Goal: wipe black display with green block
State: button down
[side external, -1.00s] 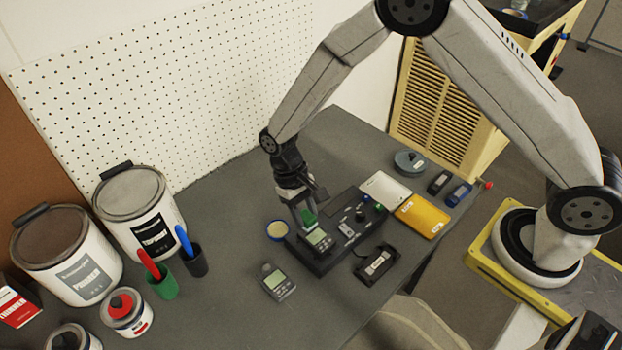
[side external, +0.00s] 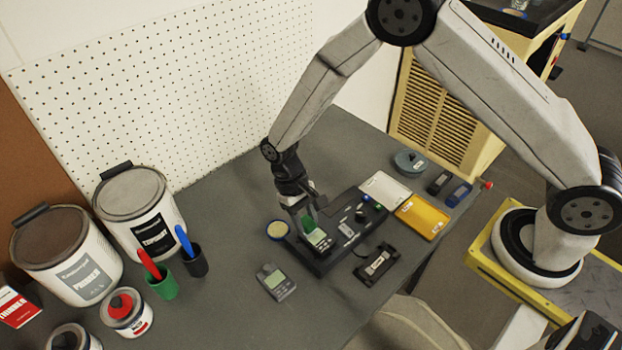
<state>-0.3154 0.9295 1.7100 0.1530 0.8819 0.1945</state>
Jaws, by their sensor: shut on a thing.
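The green block (side external: 308,223) is held upright between the fingers of my gripper (side external: 304,217). My gripper points down and is shut on the block. A small device with a display (side external: 319,239) sits at the left end of a black fixture (side external: 322,268), just below the block. The block is over the display's upper edge; I cannot tell whether it touches the display. My gripper hides part of the fixture behind it. A similar grey handheld device (side external: 275,281) lies on the table to the left.
A round tan-topped container (side external: 277,230) stands close to the left of my gripper. A white tray (side external: 385,188), a yellow tray (side external: 422,217) and a black cradle (side external: 376,263) lie to the right. Pen cups and cans stand far left. The table front is clear.

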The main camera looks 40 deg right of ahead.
aim_at(321, 236)
notch_tip(321, 236, down, 6)
jog(key=shift+r, duration=0.1)
jog(key=shift+d+f, duration=0.2)
jog(key=shift+d, duration=1.75)
jog(key=shift+a+r, duration=0.15)
jog(key=shift+a, duration=1.85)
jog(key=shift+r, duration=3.95)
